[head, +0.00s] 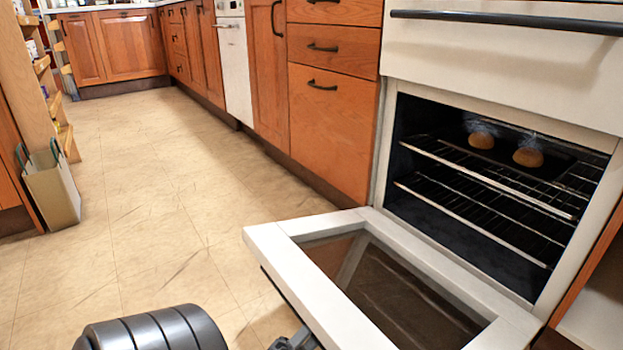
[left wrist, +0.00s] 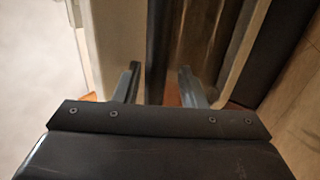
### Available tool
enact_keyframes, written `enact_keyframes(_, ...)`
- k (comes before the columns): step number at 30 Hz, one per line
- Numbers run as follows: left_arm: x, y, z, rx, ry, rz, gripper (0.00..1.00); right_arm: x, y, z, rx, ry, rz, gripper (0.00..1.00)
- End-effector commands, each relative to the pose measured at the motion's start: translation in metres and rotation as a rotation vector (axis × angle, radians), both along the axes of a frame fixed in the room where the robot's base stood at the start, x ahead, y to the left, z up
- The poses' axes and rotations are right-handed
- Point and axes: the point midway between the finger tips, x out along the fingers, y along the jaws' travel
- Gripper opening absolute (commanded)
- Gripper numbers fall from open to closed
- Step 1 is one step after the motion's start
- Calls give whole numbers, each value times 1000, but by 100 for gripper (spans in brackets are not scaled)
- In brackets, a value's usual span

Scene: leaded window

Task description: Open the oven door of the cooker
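The cooker's oven door (head: 480,290) is folded down, lying about level in front of the open oven (head: 480,190). Its white frame surrounds a dark glass pane. My left gripper (left wrist: 160,85) shows in the left wrist view with its two fingers apart. A dark bar (left wrist: 157,45), which looks like the door's handle, runs between the fingers with a gap on each side. In the head view, part of my left gripper shows at the bottom, by the door's outer edge; its fingertips are hidden. My right gripper is in neither view.
Two round buns (head: 529,157) sit on a dark tray on the upper rack inside the oven, with faint steam. Wooden drawers (head: 330,130) stand left of the cooker. Another dark handle (head: 510,20) crosses the panel above.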

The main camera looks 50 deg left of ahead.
Motion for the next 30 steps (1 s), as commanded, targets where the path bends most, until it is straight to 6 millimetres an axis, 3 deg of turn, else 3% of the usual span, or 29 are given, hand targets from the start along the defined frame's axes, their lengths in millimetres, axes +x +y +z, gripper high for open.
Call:
enact_keyframes(8,-18,0,-15,-1,5,-1,37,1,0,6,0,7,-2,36)
enact_keyframes(21,-117,4,-16,0,5,-3,37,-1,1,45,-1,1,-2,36)
enact_keyframes(30,-141,4,-17,0,1,-4,37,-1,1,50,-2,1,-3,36)
